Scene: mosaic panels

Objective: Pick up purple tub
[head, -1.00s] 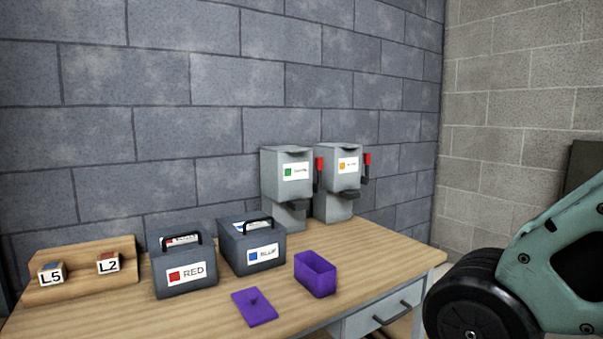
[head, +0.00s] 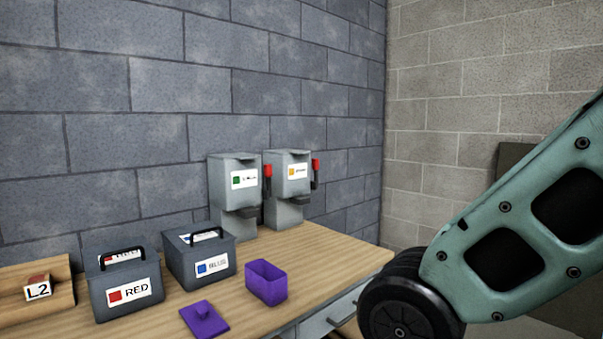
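The purple tub (head: 267,288) stands upright and open-topped on the wooden table, near its front edge. A purple lid (head: 205,320) with a small knob lies flat on the table just left of the tub, apart from it. My teal arm shows at the right of the head view, well to the right of the tub. My gripper is outside the picture, so its state is hidden.
The grey RED box (head: 124,284) and grey BLUE box (head: 201,258) stand left of the tub. Two grey dispensers (head: 234,191) (head: 288,184) with red levers stand behind it. A wooden rack (head: 58,274) with an L2 block (head: 37,290) is at far left. Table is clear right of the tub.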

